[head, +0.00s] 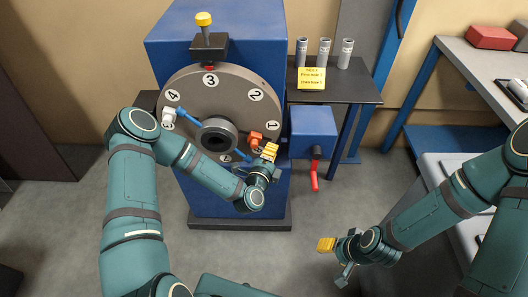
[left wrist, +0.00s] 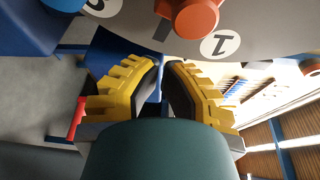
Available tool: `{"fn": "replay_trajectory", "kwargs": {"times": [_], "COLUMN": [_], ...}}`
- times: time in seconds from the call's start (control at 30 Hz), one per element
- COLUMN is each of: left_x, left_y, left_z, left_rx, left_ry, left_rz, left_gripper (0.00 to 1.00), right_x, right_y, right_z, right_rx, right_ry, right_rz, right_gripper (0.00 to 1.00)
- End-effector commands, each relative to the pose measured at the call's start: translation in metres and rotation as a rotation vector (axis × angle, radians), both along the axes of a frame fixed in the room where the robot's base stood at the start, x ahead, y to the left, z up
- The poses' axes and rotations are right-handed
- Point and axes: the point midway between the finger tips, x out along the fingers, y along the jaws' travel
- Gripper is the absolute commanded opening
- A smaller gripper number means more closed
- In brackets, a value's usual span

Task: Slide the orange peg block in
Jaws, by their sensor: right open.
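The orange peg block (head: 255,139) sits on the lower right of the grey numbered disc (head: 237,82), near the number 1. In the left wrist view the orange block (left wrist: 195,15) shows at the top, cut by the frame edge. My left gripper (head: 270,151) is just below and right of it, apart from it in the wrist view. Its yellow fingertips (left wrist: 163,64) are close together with a narrow gap, and nothing shows between them. My right gripper (head: 326,245) is open, low over the floor at the right.
A blue cabinet (head: 270,47) carries the disc, with a yellow-topped plunger (head: 205,30) above. A blue box (head: 313,125) with a red handle (head: 315,175) is close to my left gripper's right. A dark shelf (head: 345,92) holds grey cylinders (head: 324,52).

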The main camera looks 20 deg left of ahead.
Motion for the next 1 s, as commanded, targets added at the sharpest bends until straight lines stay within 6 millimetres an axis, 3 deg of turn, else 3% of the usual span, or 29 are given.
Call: {"fn": "replay_trajectory", "kwargs": {"times": [0.2,0.77,1.0], "left_x": [-0.006,-0.008,-0.013], "left_y": [0.019,0.023,0.04], "left_z": [0.003,0.005,0.011], "left_rx": [0.0,0.002,0.008], "left_ry": [-0.003,-0.002,0.0], "left_rz": [-0.001,-0.007,-0.01], "left_gripper": [0.0,0.0,0.0], "right_x": [0.0,0.001,0.001], "right_y": [0.0,0.0,0.0], "right_z": [-0.002,-0.003,-0.007], "right_rx": [0.0,0.0,0.0], "right_ry": [-0.001,-0.001,-0.003], "right_rz": [0.001,0.001,0.0], "right_gripper": [0.53,0.53,0.53]}}
